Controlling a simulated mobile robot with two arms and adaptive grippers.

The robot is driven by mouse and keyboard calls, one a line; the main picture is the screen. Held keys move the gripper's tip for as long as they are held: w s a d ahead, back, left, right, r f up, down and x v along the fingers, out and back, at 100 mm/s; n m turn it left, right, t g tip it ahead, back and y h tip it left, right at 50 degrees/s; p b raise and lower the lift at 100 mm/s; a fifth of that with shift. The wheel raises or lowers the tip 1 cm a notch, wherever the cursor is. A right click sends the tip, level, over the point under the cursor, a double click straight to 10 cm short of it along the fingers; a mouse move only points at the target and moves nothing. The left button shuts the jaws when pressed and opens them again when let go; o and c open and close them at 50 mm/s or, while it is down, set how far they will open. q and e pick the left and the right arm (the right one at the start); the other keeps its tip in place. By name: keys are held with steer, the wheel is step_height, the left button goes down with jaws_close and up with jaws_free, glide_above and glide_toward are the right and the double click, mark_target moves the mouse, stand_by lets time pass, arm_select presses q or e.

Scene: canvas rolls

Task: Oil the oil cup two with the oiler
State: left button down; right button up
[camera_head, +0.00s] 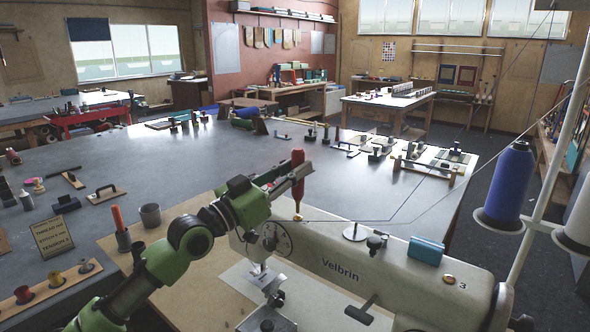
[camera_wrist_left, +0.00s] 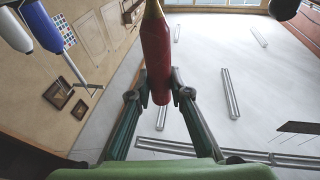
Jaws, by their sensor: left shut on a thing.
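The red oiler (camera_head: 298,168) stands upright, with its brass nozzle pointing down over the left part of the cream sewing machine (camera_head: 400,292) marked Velbrin. It also shows in the left wrist view (camera_wrist_left: 157,48). My left gripper (camera_head: 295,182) is shut on the red body of the oiler; both fingers flank it in the left wrist view (camera_wrist_left: 160,92). A small brass piece at the nozzle's lower end sits by the machine top; I cannot tell nozzle tip from oil cup there. A brass cup (camera_head: 449,280) beside the number 3 is at the machine's right. My right gripper is out of view.
A blue box (camera_head: 427,250) and a round metal disc with a pin (camera_head: 354,232) are on the machine top. A blue thread cone (camera_head: 508,180) and post stand at right, with threads crossing above. A sign (camera_head: 52,237) and spools are at left. The grey table (camera_head: 200,165) behind has clear room.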

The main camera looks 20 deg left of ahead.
mark_target(295, 150)
arm_select(q)
steer(key=shift+r+p, duration=1.9)
steer(key=shift+r, duration=1)
